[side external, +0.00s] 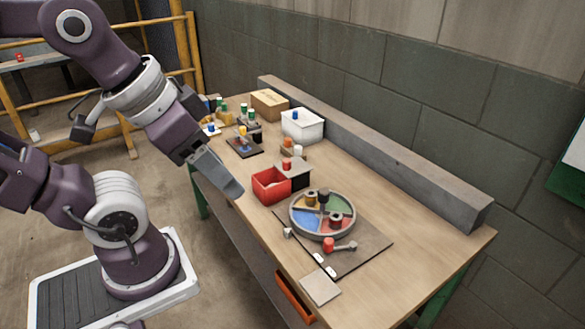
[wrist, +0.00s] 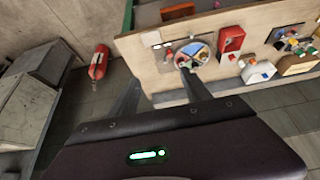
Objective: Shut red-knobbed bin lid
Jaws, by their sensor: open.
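The red bin (side external: 268,187) stands mid-table in the side view, its left part open at the top. A pale lid (side external: 294,169) with a red knob (side external: 287,164) sits at its right, rear side, leaving the opening uncovered. A dark part shows below the lid. The red bin also shows in the wrist view (wrist: 233,38), small and far off. My gripper (side external: 234,190) is left of the bin, near the table's front edge and apart from it. In the wrist view its two fingers (wrist: 161,96) are spread, with nothing between them.
A round divided tray (side external: 322,235) with coloured sections lies right of the bin on a dark mat (side external: 375,246). A white box (side external: 303,131) with a blue knob stands behind. A grey beam (side external: 380,152) runs along the wall. The table's right end is clear.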

